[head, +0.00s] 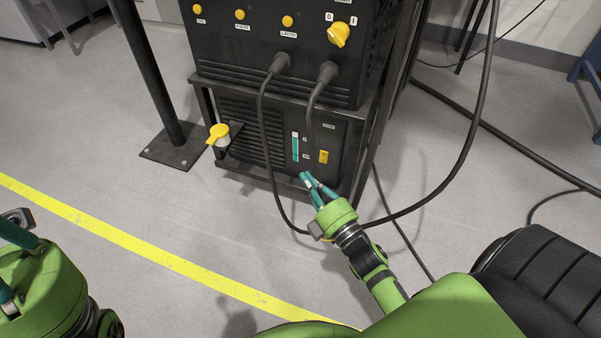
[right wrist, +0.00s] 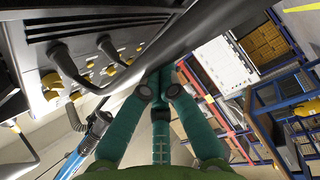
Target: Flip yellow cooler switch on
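The yellow cooler switch (head: 323,156) is a small rocker on the front of the black lower unit (head: 270,130), right of a teal level strip (head: 295,146). I cannot tell which way it is set. My right gripper (head: 307,178) is just below and in front of the switch, with its teal fingers pointing up toward the unit and a visible gap to the switch. In the right wrist view its fingers (right wrist: 160,75) converge with nothing between them. My left gripper (head: 12,258) is partly cut off at the lower left, far from the unit.
The upper black unit (head: 290,50) carries yellow knobs and a yellow rotary switch (head: 339,34). Two thick cables hang from it past the lower unit's front, one left of the switch. A yellow-capped filler (head: 217,134) sticks out left. A dark post (head: 150,80) stands left.

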